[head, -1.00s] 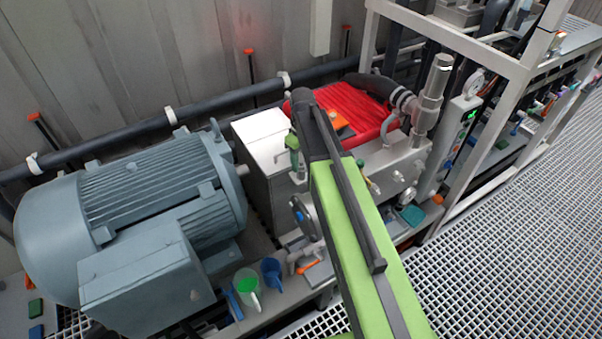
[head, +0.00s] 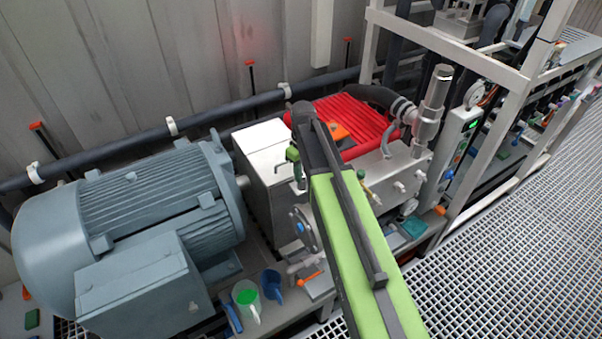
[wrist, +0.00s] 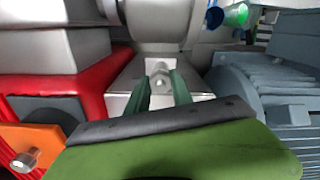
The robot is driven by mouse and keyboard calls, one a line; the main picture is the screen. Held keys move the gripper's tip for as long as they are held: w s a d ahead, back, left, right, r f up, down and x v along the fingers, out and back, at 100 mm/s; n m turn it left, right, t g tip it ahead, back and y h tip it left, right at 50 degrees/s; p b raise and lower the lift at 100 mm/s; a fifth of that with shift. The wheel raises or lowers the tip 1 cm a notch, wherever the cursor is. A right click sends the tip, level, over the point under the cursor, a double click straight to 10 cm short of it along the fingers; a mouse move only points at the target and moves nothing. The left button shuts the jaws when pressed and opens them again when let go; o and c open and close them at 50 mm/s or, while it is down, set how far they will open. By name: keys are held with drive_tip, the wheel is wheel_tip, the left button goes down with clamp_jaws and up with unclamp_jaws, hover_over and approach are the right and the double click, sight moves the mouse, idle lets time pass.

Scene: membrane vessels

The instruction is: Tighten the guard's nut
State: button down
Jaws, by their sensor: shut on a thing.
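The guard (head: 262,148) is a pale metal box between the grey motor and the red-topped machine. In the wrist view, the guard (wrist: 125,83) is straight ahead of my gripper. A small silver nut (wrist: 160,79) sits on it. My gripper (wrist: 160,88) has its two green fingers on either side of the nut and is shut on it. In the head view, my gripper (head: 295,163) is at the guard's right end, pointing down; the nut is hidden there.
The grey motor (head: 140,215) stands to the left. The red-topped machine (head: 355,125), with an orange block on top, is close on the right. A green-filled jug (head: 246,298) and a blue jug (head: 271,283) stand in front. Grating floor (head: 500,250) is open at right.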

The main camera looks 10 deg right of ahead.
drive_tip(key=shift+s+a, duration=0.1)
drive_tip(key=shift+a, duration=0.05)
drive_tip(key=m, duration=1.1)
drive_tip(key=shift+a, duration=0.1)
drive_tip(key=shift+m, duration=1.8)
drive_tip(key=c, duration=1.1)
unclamp_jaws()
